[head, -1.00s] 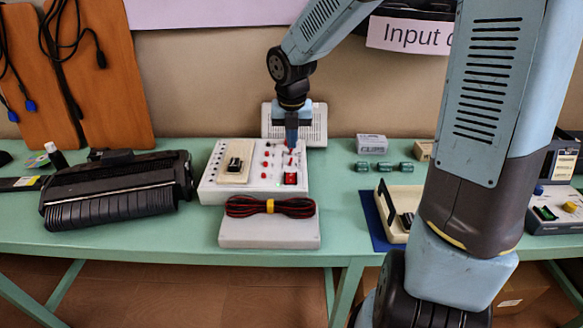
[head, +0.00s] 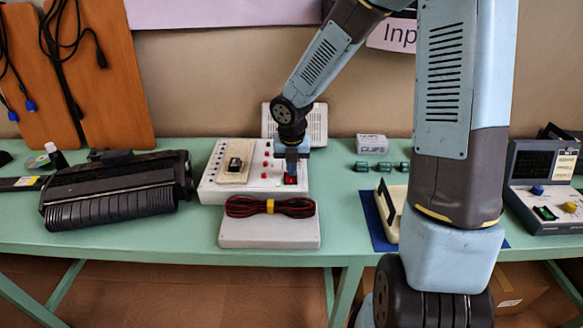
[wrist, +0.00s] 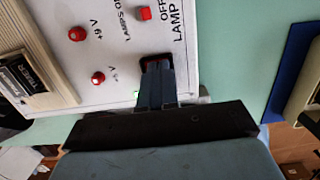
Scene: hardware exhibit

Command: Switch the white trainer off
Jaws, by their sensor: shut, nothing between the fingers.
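The white trainer (head: 210,190) lies on the green bench, with red knobs and a timer block on its panel. My gripper (head: 291,174) is shut and empty, pointing down over the trainer's front right corner. In the wrist view my shut fingertips (wrist: 156,70) are at a dark-framed red switch (wrist: 157,57) and cover most of it; I cannot tell whether they touch it or which way it is set. A small green light (wrist: 137,94) glows beside the fingers. A red button (wrist: 144,13) sits near printed "OFF" and "LAMP" labels.
A pale box with a bundled red-black cable (head: 270,232) sits right in front of the trainer. A black device (head: 118,190) is to the left. Small green parts (head: 382,167), a blue mat (head: 376,225) and another instrument (head: 545,190) are to the right.

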